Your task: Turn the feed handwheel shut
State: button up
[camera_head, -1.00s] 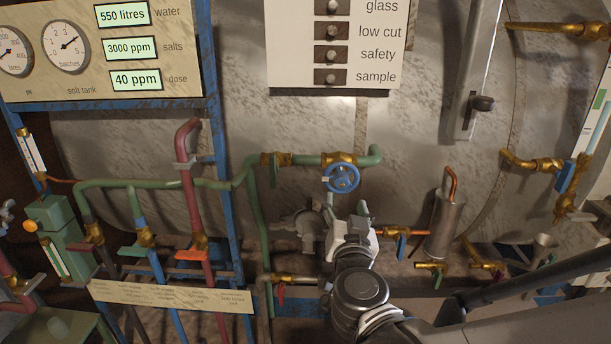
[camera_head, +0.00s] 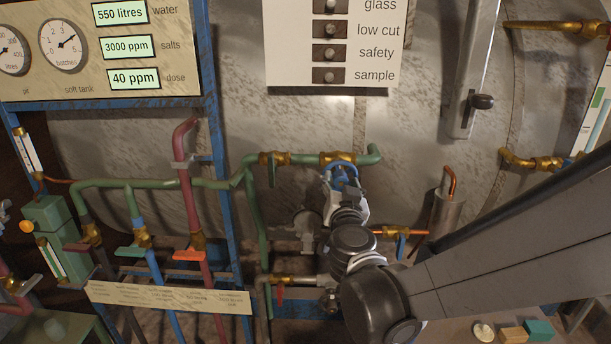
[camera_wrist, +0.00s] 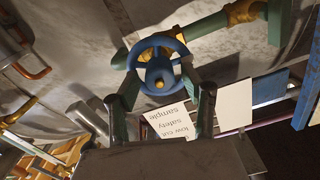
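The feed handwheel is a blue spoked wheel on a brass valve (camera_head: 338,158) in the green pipe. In the head view, the handwheel (camera_head: 343,168) is mostly hidden behind my gripper (camera_head: 341,188); part of its upper rim shows. In the wrist view, the handwheel (camera_wrist: 158,68) faces me, with its brass hub in the middle. My gripper (camera_wrist: 163,82) is open. Its two fingers stand apart at the lower left and lower right of the rim, with nothing held between them. I cannot tell whether the fingertips touch the rim.
The green pipe (camera_head: 210,183) runs left to other valves, beside a blue frame post (camera_head: 228,140). A copper pipe with a small valve (camera_head: 401,240) and a metal cylinder (camera_head: 447,215) stand right of my gripper. A white label board (camera_head: 330,82) hangs above.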

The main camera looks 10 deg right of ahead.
jog(key=c, duration=0.9)
jog(key=shift+m, duration=0.4)
jog(key=m+b, duration=0.1)
jog(key=m, duration=0.3)
jog(key=shift+f, duration=0.1)
jog(key=m, duration=0.4)
jog(key=shift+m, duration=0.3)
jog(key=m+b, duration=0.1)
jog(key=m, duration=0.3)
jog(key=shift+m, duration=2.4)
